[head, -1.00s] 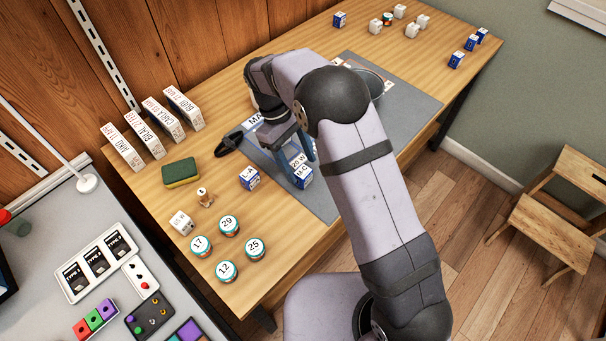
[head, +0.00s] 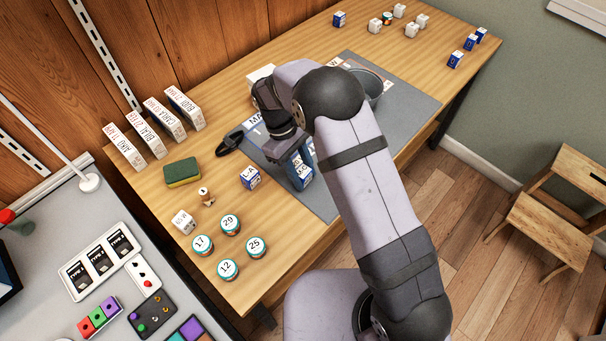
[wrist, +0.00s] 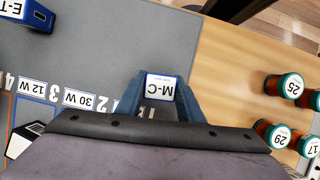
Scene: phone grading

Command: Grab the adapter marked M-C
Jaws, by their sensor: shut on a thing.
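The adapter marked M-C (wrist: 161,87) is a small white and blue block, seen between my fingers in the wrist view. In the head view the same adapter (head: 304,177) stands at the near left edge of the grey mat, partly covered by my gripper. My gripper (head: 298,168) reaches down from above, with its blue fingers on both sides of the adapter. In the wrist view my gripper (wrist: 160,95) is shut on the adapter. I cannot tell whether the adapter is clear of the mat.
An adapter marked L-A (head: 250,179) stands left of my gripper. Several round numbered tins (head: 228,268) stand at the near left. A green sponge (head: 182,172) lies behind them. In the wrist view an adapter marked E-T (wrist: 27,14) is at the upper left.

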